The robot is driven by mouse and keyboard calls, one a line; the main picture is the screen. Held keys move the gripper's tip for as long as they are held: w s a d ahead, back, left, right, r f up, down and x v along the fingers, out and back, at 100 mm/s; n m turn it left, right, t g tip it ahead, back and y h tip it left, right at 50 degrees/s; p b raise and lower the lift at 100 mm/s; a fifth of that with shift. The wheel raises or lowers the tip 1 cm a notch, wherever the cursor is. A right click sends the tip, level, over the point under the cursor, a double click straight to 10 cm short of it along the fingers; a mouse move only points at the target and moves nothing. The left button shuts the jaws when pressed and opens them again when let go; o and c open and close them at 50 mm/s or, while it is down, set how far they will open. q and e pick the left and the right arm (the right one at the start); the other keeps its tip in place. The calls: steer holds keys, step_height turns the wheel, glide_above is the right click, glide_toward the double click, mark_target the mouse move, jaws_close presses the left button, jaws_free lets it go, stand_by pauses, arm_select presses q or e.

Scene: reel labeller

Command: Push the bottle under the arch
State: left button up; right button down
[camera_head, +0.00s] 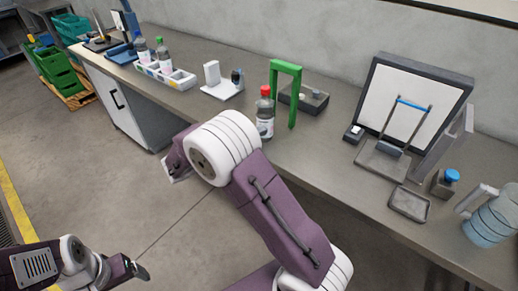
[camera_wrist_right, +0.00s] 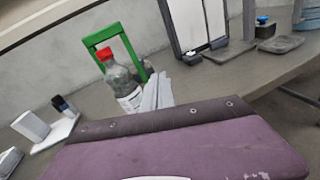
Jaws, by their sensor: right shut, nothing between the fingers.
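The bottle (camera_head: 265,118) is clear with a red cap and a white label. It stands upright on the bench, outside the green arch (camera_head: 286,68), close to its left leg in the head view. The wrist view shows the bottle (camera_wrist_right: 121,88) in front of the arch (camera_wrist_right: 100,38). My right gripper (camera_head: 176,172) shows beyond the white wrist joint, shut and empty. In the wrist view a grey finger-like shape (camera_wrist_right: 156,92) overlaps the bottle's lower right; I cannot tell whether it touches. My left gripper (camera_head: 140,271) is low at the left, away from the bench; its jaw state is unclear.
A white stand (camera_head: 213,76) and a bottle rack (camera_head: 165,76) are left of the bottle. A dark box (camera_head: 310,102) sits behind the arch. A framed board (camera_head: 420,90), a small tray (camera_head: 409,204) and a jug (camera_head: 492,222) are at right. Bare bench lies before the arch.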

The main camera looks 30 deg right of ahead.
steer(key=w+a+f+n+t+b, duration=0.2)
steer(key=w+a+f+n+t, duration=0.25)
steer(key=a+f, duration=0.5)
steer(key=x, duration=0.8)
steer(key=s+b+x, duration=0.1)
steer(key=x, duration=0.3)
steer(key=shift+w+d+f, duration=0.1)
steer(key=shift+d+f, duration=0.3)
arm_select(q)
steer(key=shift+s+f, duration=0.1)
steer(key=shift+f, duration=2.7)
arm_select(e)
steer(key=shift+w+d, duration=0.3)
steer(key=shift+d, duration=0.35)
steer(key=x, duration=1.2)
steer(key=shift+w+d+b, duration=0.1)
steer(key=shift+d+b, duration=0.05)
steer(key=shift+b, duration=0.2)
arm_select(q)
steer(key=shift+f, duration=0.25)
